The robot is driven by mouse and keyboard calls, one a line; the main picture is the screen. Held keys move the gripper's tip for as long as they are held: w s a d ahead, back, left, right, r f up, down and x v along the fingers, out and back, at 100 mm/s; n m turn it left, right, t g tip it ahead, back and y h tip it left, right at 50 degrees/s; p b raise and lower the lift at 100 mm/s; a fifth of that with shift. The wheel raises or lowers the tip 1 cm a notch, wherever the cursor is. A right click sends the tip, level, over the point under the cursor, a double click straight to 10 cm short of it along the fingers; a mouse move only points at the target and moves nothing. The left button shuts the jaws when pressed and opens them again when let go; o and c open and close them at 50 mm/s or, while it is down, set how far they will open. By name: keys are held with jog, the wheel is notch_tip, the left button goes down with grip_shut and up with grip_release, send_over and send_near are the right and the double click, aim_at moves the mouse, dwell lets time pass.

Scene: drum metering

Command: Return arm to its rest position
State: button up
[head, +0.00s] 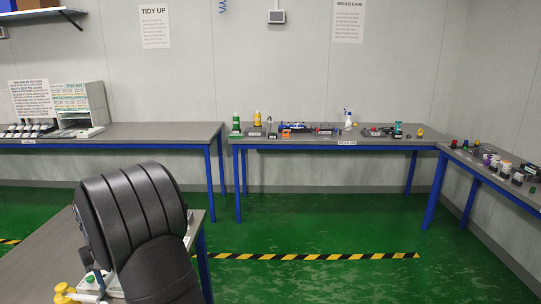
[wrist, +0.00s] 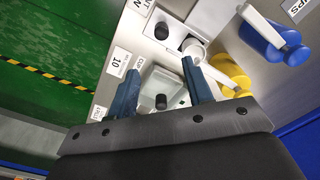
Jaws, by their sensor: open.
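My gripper (wrist: 160,86) shows in the wrist view with its two dark blue fingers apart. It is open, with nothing held between them. Beyond the fingers is a white square tray-like part (wrist: 150,80) with a black knob (wrist: 161,102). My black arm fills the lower left of the head view and hides much of the near bench (head: 50,258).
The wrist view shows a white cylinder (wrist: 194,49), a yellow round part (wrist: 231,74) and a blue cylinder (wrist: 272,42) close by. A label reading 10 (wrist: 98,61) lies near the bench edge. Across open green floor (head: 330,225) stands a back bench (head: 380,143) with several items.

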notch_tip(320, 180, down, 13)
jog(key=shift+s+r, duration=0.1)
jog(key=shift+r, duration=0.05)
dwell(0.4)
notch_tip(320, 180, up, 17)
jog(key=f, duration=1.7)
jog(key=shift+s+f, duration=0.1)
jog(key=shift+s, duration=0.15)
jog(key=s, duration=2)
jog(key=shift+s+r, duration=0.15)
jog(key=shift+r, duration=0.05)
notch_tip(320, 180, up, 13)
jog(key=shift+w+r, duration=0.15)
jog(key=shift+w, duration=0.1)
